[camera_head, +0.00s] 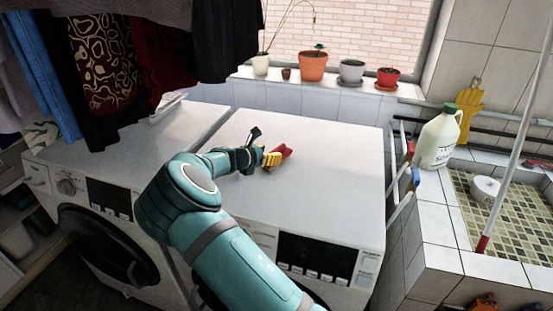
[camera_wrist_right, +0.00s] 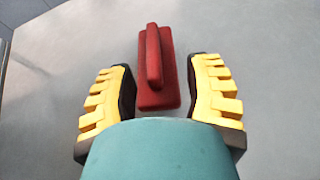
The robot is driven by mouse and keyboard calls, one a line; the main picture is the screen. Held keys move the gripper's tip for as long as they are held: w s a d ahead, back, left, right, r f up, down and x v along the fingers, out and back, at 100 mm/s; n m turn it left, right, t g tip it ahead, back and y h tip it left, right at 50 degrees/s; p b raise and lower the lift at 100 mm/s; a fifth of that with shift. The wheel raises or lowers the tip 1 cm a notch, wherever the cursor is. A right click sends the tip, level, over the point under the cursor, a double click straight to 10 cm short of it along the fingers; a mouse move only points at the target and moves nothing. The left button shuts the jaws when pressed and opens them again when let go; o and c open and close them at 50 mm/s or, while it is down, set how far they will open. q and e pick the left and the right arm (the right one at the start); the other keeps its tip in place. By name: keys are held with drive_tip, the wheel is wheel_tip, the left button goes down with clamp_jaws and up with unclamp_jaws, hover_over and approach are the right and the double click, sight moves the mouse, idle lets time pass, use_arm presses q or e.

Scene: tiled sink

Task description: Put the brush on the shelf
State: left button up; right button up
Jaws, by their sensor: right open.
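The red brush (camera_head: 284,150) lies on top of the right white machine, towards its back. In the right wrist view the brush (camera_wrist_right: 169,85) is a red block with a raised handle along it. My right gripper (camera_head: 264,158) is just beside the brush in the head view. In the wrist view its yellow-padded fingers (camera_wrist_right: 163,95) are spread, one on each side of the brush's near end, with gaps on both sides. A tiled window ledge (camera_head: 340,95) behind the machines holds potted plants. I cannot tell which surface is the shelf. My left gripper is not in view.
Clothes (camera_head: 110,60) hang over the left machine (camera_head: 120,145). A white jug (camera_head: 437,138) stands on the tiled sink edge at right, near a folding rack (camera_head: 400,165) and a leaning pole (camera_head: 515,130). Most of the right machine's top (camera_head: 330,190) is clear.

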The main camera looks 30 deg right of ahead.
sight(274, 150)
drive_tip(key=shift+w+r+x, duration=0.1)
drive_tip(key=shift+w+x, duration=0.05)
drive_tip(key=shift+x, duration=0.75)
drive_tip(key=shift+w+r+x, duration=0.1)
drive_tip(key=shift+x, duration=0.8)
drive_tip(key=shift+w+r+x, duration=0.1)
drive_tip(key=shift+w+x, duration=0.05)
drive_tip(key=shift+x, duration=0.7)
drive_tip(key=shift+o, duration=0.2)
clamp_jaws()
